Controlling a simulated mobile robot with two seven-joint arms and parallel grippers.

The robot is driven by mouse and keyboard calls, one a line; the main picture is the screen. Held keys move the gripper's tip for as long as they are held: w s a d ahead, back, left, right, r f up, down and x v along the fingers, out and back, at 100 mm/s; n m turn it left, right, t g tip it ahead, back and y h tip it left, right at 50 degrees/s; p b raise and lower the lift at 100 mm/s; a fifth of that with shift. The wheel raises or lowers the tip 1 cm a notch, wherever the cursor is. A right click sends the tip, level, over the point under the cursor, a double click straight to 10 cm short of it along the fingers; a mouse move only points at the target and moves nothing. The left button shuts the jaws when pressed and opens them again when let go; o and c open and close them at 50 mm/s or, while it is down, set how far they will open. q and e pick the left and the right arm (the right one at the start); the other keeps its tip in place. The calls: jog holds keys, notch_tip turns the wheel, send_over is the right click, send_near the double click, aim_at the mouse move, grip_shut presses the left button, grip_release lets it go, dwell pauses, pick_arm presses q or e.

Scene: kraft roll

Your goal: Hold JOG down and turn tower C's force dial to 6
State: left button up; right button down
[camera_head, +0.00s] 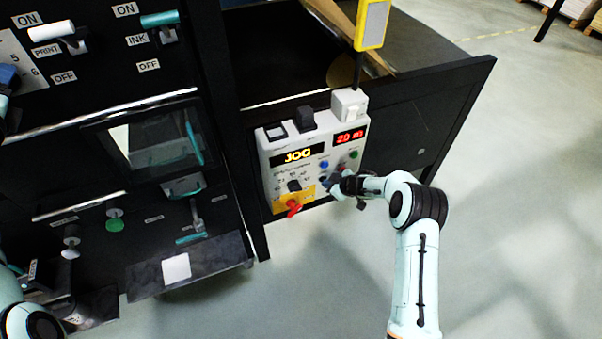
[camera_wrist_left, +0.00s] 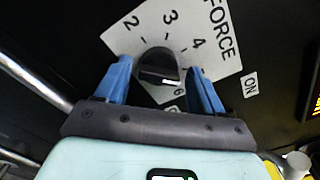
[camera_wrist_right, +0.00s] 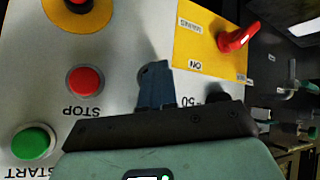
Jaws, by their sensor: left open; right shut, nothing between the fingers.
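Tower C's force dial is a black knob (camera_wrist_left: 158,64) on a white FORCE plate (camera_wrist_left: 225,52). It stands between the two blue fingers of my open left gripper (camera_wrist_left: 160,88). A white mark shows on the knob's near side, close to the 6; the 5 is hidden. In the head view, the left gripper (camera_head: 9,76) is at the left edge, covering the dial. The word JOG (camera_head: 297,156) is lit on the control box's display. My right gripper (camera_head: 332,182) is shut with its tips at the box face. Whether they press a button cannot be told.
The control box (camera_head: 262,150) also carries a blue button (camera_head: 323,164), a red STOP button (camera_wrist_right: 85,81), a green button (camera_wrist_right: 33,142) and a red switch (camera_wrist_right: 238,37). Its counter (camera_head: 349,136) reads 20 m. Tower levers (camera_head: 160,19) stand right of the left gripper.

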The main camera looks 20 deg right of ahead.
pick_arm(q)
jog(key=n, duration=0.8)
jog(key=shift+c, duration=0.3)
